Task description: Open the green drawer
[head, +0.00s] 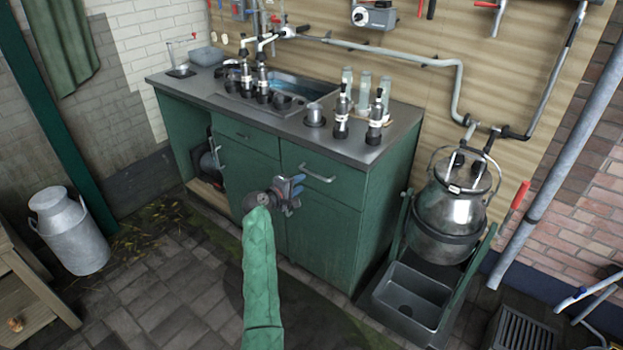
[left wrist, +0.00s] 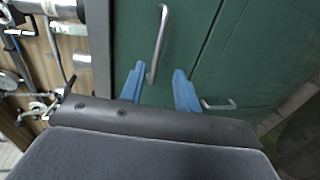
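The green drawer (head: 338,187) is at the top right of the green cabinet's front, and it is shut. Its metal bar handle (head: 317,174) is in the head view. My left gripper (head: 297,186), with blue fingers, is in front of the cabinet, a little left of and below this handle. In the left wrist view, the blue fingers of the gripper (left wrist: 159,72) are apart with nothing held. The bar handle (left wrist: 161,42) shows ahead, its lower end between the fingertips in the picture; I see no contact. My right gripper is not in view.
The grey countertop (head: 345,146) carries a sink, bottles and dark-topped metal cylinders. A steel churn (head: 449,213) stands right of the cabinet above a grey basin (head: 412,297). A milk can (head: 68,232) stands at left. The paved floor before the cabinet is clear.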

